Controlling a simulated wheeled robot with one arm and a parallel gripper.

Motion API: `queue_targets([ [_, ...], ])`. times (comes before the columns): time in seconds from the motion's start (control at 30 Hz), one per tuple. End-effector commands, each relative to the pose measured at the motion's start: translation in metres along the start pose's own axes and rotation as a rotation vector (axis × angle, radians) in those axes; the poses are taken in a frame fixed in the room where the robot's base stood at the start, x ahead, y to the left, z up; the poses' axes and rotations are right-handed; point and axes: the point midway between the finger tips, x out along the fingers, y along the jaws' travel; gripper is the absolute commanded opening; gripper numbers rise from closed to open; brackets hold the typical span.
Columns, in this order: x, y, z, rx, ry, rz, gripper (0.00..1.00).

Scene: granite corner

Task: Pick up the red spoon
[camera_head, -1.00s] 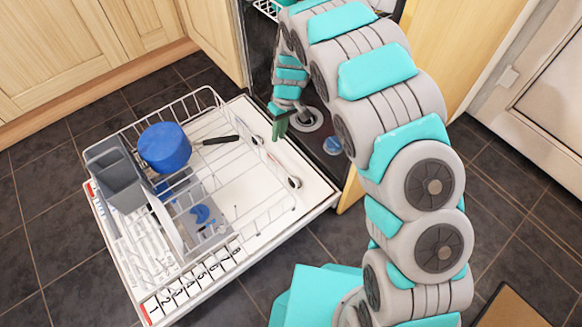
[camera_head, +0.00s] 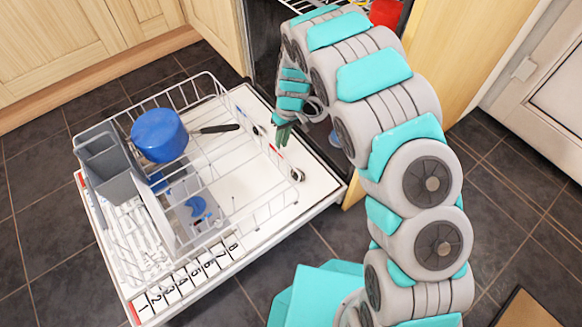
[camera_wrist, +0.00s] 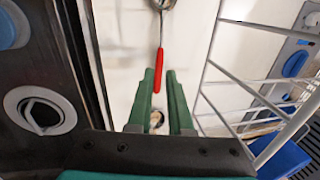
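The red spoon has a red handle and a metal bowl. It lies on the white inside of the open dishwasher door, beside the wire rack; in the head view its bowl (camera_head: 298,174) is toward the right. In the wrist view the red handle (camera_wrist: 158,72) points down toward my gripper (camera_wrist: 160,76). My gripper has two green fingers, open and apart, with the handle's end appearing between their tips. No grip on the spoon shows. In the head view my gripper (camera_head: 283,134) is just above the handle.
The pulled-out wire rack (camera_head: 262,219) holds a blue pot (camera_head: 159,135) with a black handle and a grey cutlery basket (camera_head: 104,160). A small metal item (camera_wrist: 157,119) shows between my fingers. A red object (camera_head: 386,12) sits in the upper rack. Dark tiled floor lies around.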

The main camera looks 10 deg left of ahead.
Motion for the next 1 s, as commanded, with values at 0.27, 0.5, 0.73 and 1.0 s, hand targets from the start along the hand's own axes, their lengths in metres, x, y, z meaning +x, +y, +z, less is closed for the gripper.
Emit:
queue_targets([
  [0.27,0.038,0.001,0.002,-0.001,-0.002,0.000,0.18],
  [0.5,0.039,0.001,0.002,-0.001,0.000,0.001,0.17],
  [0.73,0.039,0.001,0.002,-0.001,0.000,0.001,0.00],
  [1.0,0.039,0.001,0.002,-0.001,0.000,0.001,0.00],
])
